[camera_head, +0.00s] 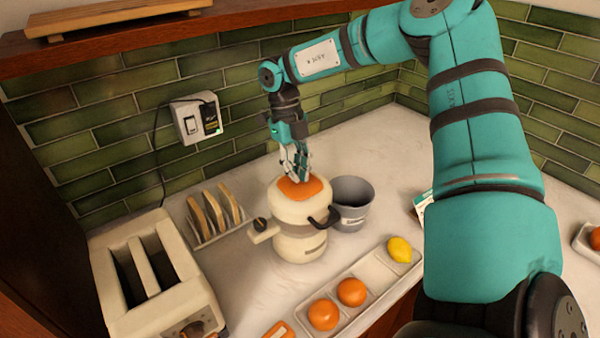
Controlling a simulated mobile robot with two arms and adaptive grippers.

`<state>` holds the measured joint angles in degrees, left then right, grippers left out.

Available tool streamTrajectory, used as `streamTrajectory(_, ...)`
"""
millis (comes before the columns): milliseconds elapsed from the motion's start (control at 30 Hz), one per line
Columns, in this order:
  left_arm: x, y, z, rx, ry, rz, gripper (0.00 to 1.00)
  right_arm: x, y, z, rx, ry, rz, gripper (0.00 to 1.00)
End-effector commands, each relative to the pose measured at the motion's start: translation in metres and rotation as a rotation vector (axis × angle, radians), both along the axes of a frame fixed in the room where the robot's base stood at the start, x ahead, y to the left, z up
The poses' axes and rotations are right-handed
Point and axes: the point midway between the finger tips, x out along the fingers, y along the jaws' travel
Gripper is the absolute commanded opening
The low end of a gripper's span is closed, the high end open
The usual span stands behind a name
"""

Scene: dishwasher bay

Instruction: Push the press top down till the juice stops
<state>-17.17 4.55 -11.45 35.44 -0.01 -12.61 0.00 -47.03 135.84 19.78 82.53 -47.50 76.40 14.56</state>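The juice press (299,240) stands on the pale counter in the middle of the view, with a rounded cream body, a dark handle on its right and a spout with a dark knob on its left. Its orange press top (298,190) sits on the upper end of the body. My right gripper (298,177) points down with its fingertips at the press top. The fingers look close together with nothing between them. I cannot tell how firmly they touch. I see no juice flowing. My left gripper is not in view.
A grey bucket (351,203) stands close behind the press on the right. A toast rack (214,218) and cream toaster (145,270) are on the left. A tray (372,296) with oranges and a lemon (400,249) lies in front. A socket (196,118) is on the wall.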

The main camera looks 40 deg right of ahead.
Motion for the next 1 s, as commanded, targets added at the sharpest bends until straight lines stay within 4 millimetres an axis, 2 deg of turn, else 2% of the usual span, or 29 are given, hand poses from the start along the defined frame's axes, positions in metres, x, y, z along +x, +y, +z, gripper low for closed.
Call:
streamTrajectory(133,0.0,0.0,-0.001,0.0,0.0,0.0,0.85,0.003,0.0,0.0,0.0,0.001,0.0,0.0)
streamTrajectory(233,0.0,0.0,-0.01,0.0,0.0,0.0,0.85,0.016,-0.001,0.002,-0.002,-0.001,-0.002,0.0)
streamTrajectory(400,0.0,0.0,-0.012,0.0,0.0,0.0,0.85,0.03,-0.003,0.01,0.0,0.0,0.001,0.0)
streamTrajectory(733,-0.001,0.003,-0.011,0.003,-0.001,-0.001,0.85,0.03,-0.003,0.014,0.001,0.0,0.001,0.0)
streamTrajectory(867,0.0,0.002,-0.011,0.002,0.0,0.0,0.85,0.031,-0.003,0.029,0.0,-0.003,0.001,0.0)
streamTrajectory(1000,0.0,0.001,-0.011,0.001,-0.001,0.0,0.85,0.031,-0.003,0.056,-0.001,-0.003,0.0,0.0)
